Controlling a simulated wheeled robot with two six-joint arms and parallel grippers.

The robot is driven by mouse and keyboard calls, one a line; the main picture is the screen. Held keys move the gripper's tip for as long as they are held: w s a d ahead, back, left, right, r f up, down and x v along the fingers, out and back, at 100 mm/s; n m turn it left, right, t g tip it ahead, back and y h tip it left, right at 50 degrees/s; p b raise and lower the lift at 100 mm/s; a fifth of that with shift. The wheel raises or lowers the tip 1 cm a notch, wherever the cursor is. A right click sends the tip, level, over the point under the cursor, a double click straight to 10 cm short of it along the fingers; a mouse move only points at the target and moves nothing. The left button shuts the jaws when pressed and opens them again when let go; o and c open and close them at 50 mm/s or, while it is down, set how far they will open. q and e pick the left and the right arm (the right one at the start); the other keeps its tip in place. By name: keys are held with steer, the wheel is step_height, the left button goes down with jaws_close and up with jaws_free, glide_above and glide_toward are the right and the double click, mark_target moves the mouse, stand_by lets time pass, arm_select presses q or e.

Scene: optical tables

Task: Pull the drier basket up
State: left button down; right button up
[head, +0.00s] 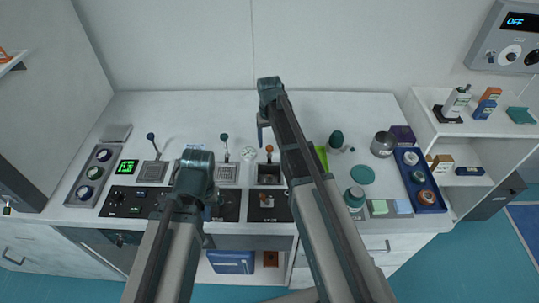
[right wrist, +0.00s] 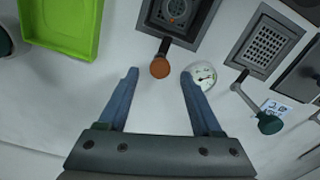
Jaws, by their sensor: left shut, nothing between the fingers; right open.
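The orange-knobbed lever (head: 269,150) stands at the back of a square dark well (head: 269,174) in the bench. I cannot read which unit is the drier. In the right wrist view the orange knob (right wrist: 160,68) lies between and just beyond the fingertips, with no contact visible. The well (right wrist: 181,12) behind it shows a reddish glow deep inside. My right gripper (head: 262,132) is open and empty behind the knob, its fingers partly hidden by the arm. My left gripper (head: 207,211) is shut and empty over the front panels, left of the well.
A round white gauge (head: 249,154) sits close beside the orange knob. A lime-green tray (head: 321,157), dark bottle (head: 336,139) and blue tray (head: 431,199) are to the right.

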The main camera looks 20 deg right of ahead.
mark_target(270, 147)
step_height(270, 147, down, 4)
steer(key=b, duration=0.3)
steer(key=shift+f, duration=0.2)
jaws_close()
steer(key=shift+r, duration=0.1)
stand_by(1.1)
